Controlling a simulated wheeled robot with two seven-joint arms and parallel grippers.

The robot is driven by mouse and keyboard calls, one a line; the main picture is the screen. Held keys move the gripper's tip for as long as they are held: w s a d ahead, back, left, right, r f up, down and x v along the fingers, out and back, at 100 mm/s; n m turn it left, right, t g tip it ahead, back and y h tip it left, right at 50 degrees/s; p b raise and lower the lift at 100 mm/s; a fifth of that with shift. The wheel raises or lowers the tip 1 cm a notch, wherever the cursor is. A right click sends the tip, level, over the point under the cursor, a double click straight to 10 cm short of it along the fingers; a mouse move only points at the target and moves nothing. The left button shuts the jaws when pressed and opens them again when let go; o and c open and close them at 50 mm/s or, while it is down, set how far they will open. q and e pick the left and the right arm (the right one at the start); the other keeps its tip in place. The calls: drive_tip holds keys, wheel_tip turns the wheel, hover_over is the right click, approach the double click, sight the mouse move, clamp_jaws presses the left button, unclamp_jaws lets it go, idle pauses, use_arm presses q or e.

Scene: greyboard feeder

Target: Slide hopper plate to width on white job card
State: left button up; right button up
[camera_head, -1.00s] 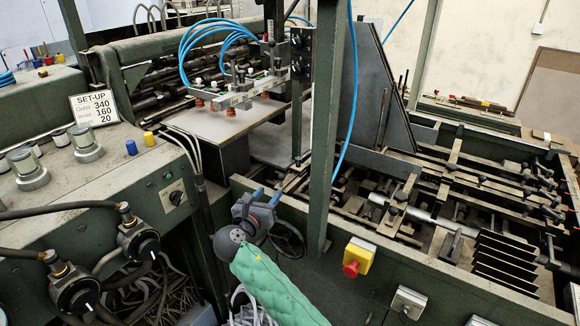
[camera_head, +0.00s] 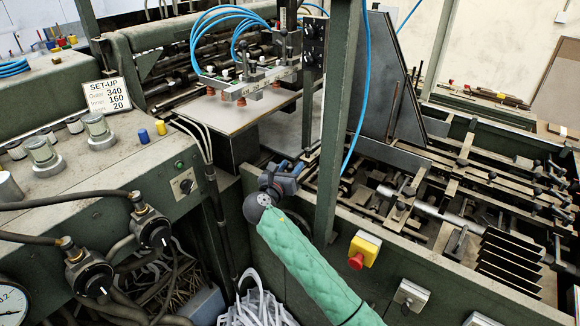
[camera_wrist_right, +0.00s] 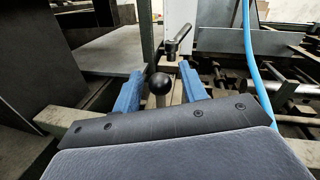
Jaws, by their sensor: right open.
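The white job card (camera_head: 106,95) stands on the console at the left in the head view and reads SET-UP, Outer 340, Inner 160, with a 20 on the last line. A tall grey upright plate (camera_head: 381,95), perhaps the hopper plate, stands right of the green post. My right gripper (camera_head: 287,168) is open over the machine's near rail, left of the post. In the right wrist view, a black ball knob (camera_wrist_right: 160,84) on a short stem shows between its blue fingers, apart from both. A black clamp lever (camera_wrist_right: 178,38) is just beyond. My left gripper is not in view.
The green post (camera_head: 338,130) and blue hose (camera_head: 361,90) are close to the right of my gripper. Rods and bars fill the frame at right. A yellow box with a red button (camera_head: 362,250) is on the front panel. A suction-cup bar (camera_head: 258,82) hangs over a flat board (camera_head: 215,115).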

clamp_jaws()
drive_tip(key=shift+w+d+r, duration=0.1)
drive_tip(key=shift+w+d, duration=0.1)
drive_tip(key=x, duration=0.2)
drive_tip(key=p+x, duration=0.1)
drive_tip(key=shift+w+d, duration=0.2)
drive_tip(key=shift+d, duration=0.25)
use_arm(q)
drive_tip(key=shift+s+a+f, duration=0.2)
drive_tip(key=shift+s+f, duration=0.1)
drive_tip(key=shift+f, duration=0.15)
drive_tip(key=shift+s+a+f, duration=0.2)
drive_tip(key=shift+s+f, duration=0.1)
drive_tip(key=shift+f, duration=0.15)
use_arm(e)
drive_tip(key=shift+c, duration=0.5)
unclamp_jaws()
drive_tip(key=shift+o, duration=0.5)
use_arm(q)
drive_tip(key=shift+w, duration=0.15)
